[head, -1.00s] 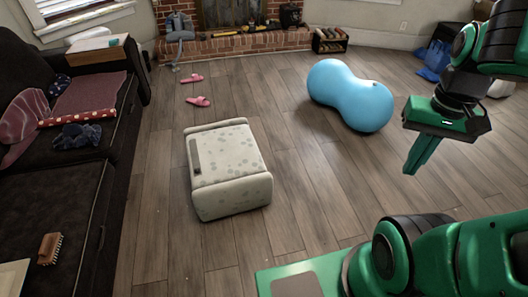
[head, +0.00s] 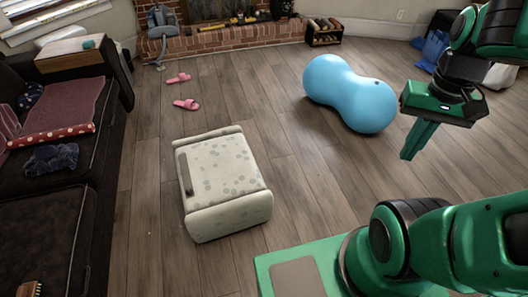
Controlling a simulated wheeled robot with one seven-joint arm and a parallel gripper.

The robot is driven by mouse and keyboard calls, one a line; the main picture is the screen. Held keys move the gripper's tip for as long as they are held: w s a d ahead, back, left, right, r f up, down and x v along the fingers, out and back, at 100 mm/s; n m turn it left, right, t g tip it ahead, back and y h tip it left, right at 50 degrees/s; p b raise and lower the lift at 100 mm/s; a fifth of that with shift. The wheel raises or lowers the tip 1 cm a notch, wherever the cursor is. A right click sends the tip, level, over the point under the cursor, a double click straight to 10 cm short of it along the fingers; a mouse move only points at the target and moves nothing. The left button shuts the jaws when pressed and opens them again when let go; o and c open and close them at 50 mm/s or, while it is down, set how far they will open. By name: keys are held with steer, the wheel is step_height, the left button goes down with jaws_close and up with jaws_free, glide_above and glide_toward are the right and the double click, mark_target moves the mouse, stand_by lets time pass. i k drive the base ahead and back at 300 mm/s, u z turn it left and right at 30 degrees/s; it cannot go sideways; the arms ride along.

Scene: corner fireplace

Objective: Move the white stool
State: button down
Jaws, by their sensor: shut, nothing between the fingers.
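The white stool (head: 222,178) is a low padded block with grey spots. It stands on the wood floor left of the middle in the head view, with a grey-brown strip (head: 185,173) along its left top edge. My gripper (head: 414,146) is in the right of the view, pointing down, apart from the stool and well to its right. Its fingers are together with nothing between them.
A blue peanut-shaped ball (head: 349,94) lies on the floor behind and right of the stool. Pink slippers (head: 184,104) lie beyond the stool. A dark sofa (head: 60,190) lines the left. The brick hearth (head: 225,42) is at the back. Floor around the stool is clear.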

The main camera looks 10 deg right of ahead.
mark_target(230, 194)
steer(key=u, duration=0.05)
steer(key=i, duration=1.05)
steer(key=u, duration=0.05)
